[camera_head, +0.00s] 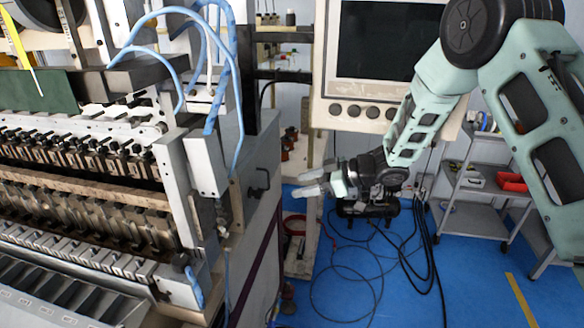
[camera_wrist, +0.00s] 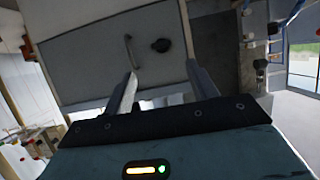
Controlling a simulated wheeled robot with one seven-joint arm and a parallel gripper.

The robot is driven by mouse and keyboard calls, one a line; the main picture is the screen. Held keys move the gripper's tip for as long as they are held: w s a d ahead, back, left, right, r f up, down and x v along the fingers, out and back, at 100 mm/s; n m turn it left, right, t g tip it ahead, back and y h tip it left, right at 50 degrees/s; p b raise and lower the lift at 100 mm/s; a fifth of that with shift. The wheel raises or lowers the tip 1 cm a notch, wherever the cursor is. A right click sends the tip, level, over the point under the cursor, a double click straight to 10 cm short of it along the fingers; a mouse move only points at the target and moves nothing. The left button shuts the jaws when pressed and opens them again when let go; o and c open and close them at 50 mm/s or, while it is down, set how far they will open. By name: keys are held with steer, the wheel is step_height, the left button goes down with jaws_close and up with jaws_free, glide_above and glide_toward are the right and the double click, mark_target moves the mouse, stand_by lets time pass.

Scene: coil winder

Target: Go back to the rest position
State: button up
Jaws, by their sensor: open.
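My gripper (camera_head: 308,183) is at the end of my pale green arm, near the middle of the head view. It points left toward the side of the coil winder (camera_head: 70,195). Its two fingers are apart and nothing shows between them. In the wrist view my gripper (camera_wrist: 162,88) is also open and empty. Ahead of it there is a grey panel of the machine's cabinet (camera_wrist: 95,55) with a handle and a dark knob. A gap shows between the fingertips and this panel in the head view.
A monitor panel (camera_head: 388,45) with buttons stands behind my arm. A grey cart (camera_head: 470,215) with a red bin (camera_head: 511,182) is at the right. Black cables (camera_head: 430,260) lie on the blue floor (camera_head: 470,295). The floor at the lower right is mostly open.

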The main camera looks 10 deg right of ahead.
steer(key=s+a+r+m+t+h+b, duration=0.2)
steer(key=s+a+r+m+h, duration=0.2)
steer(key=s+r+h, duration=0.15)
steer(key=s+d+g+h, duration=0.2)
steer(key=s+g+h, duration=0.1)
steer(key=s, duration=1.3)
steer(key=s+d+f+m+g+h+b, duration=0.1)
steer(key=s+g+h, duration=0.2)
steer(key=s, duration=1.3)
steer(key=shift+d+m+g, duration=0.3)
steer(key=shift+d+g, duration=0.1)
steer(key=shift+g, duration=0.1)
